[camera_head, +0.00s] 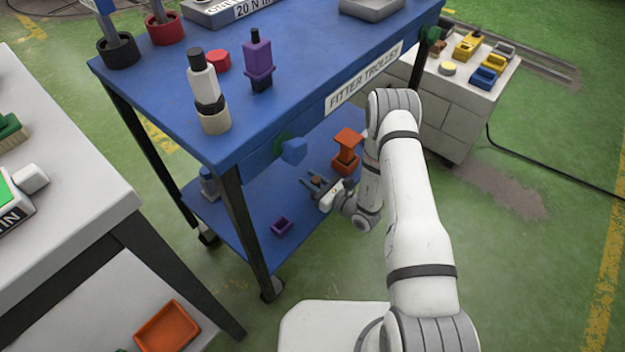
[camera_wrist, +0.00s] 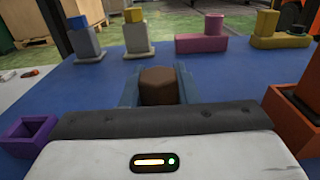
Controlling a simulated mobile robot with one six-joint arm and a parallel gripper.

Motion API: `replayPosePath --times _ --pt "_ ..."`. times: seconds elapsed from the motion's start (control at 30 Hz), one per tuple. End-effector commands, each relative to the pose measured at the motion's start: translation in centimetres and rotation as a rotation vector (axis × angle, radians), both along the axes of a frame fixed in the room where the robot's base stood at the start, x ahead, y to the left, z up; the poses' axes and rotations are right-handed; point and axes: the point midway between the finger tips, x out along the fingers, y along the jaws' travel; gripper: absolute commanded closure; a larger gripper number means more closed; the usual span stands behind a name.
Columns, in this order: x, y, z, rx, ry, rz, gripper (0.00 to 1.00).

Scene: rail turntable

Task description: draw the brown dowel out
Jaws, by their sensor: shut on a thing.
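My gripper (camera_head: 315,186) is low over the lower blue shelf of the fitter trolley, under its top. In the wrist view my gripper (camera_wrist: 158,90) has its two blue-grey fingers on either side of the brown dowel (camera_wrist: 158,86), shut on it. The dowel's blunt, faceted brown end shows between the fingers. In the head view the dowel (camera_head: 316,181) is only a small brown spot. Its lower part and whatever it sits in are hidden, so I cannot tell whether it is seated or free.
A small purple open box (camera_head: 282,227) lies left of my gripper on the shelf. An orange stand (camera_head: 346,150) is close on the right. The trolley top (camera_head: 300,75) hangs above, with a front leg (camera_head: 245,225) at left. Several coloured blocks (camera_wrist: 205,38) stand beyond.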

Motion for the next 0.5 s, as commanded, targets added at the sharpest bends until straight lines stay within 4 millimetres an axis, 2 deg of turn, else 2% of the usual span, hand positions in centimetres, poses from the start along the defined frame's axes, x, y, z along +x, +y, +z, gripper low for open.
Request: replayPosePath --times 0.03,0.17,0.5 --pt "-0.01 -0.02 -0.02 0.0 0.0 0.0 0.89" --pt "0.0 -0.04 -0.02 -0.001 0.001 -0.001 1.0" --pt "0.02 -0.07 0.39 0.0 0.0 -0.001 1.0"
